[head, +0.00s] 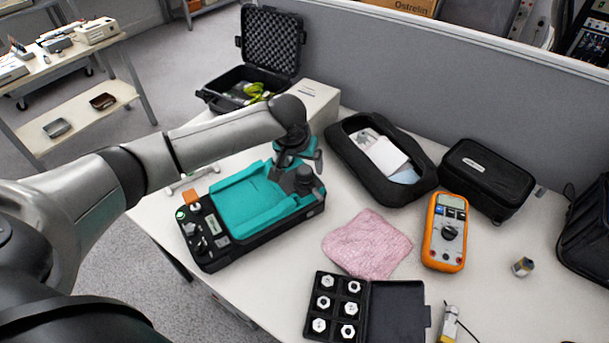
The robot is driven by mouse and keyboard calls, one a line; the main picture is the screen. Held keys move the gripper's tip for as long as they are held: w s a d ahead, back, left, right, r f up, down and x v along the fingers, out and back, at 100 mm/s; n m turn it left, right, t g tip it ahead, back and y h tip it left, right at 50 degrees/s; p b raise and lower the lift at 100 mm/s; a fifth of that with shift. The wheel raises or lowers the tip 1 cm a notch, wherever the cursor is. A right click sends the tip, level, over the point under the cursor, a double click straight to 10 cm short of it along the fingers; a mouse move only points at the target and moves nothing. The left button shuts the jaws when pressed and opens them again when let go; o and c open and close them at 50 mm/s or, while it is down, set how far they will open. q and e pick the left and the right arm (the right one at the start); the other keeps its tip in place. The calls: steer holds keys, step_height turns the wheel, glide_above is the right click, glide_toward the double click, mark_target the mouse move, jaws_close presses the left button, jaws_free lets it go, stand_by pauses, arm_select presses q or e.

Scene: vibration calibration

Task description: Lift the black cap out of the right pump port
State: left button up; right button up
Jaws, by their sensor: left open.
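The teal and black pump unit (245,205) lies on the white table left of centre, with knobs and an orange block at its left end. A dark round cap (304,178) shows at its far right end, where the ports are; the port itself is hidden. My left gripper (299,167) is open, pointing down right over this end. Its fingers are close to the dark cap, but I cannot tell whether they touch it. The gripper and wrist hide part of the far end. My right gripper is not in view.
A pink cloth (367,243), an orange multimeter (445,232) and a case of hex fittings (364,314) lie right of the pump. A black open pouch (345,150) and a white box (318,97) stand close behind the gripper. A grey partition (400,80) borders the table's back.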

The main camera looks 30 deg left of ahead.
mark_target(304, 171)
arm_select(q)
steer(key=b+x, duration=0.1)
steer(key=x, duration=0.3)
steer(key=shift+f, duration=0.2)
jaws_close()
stand_by(0.6)
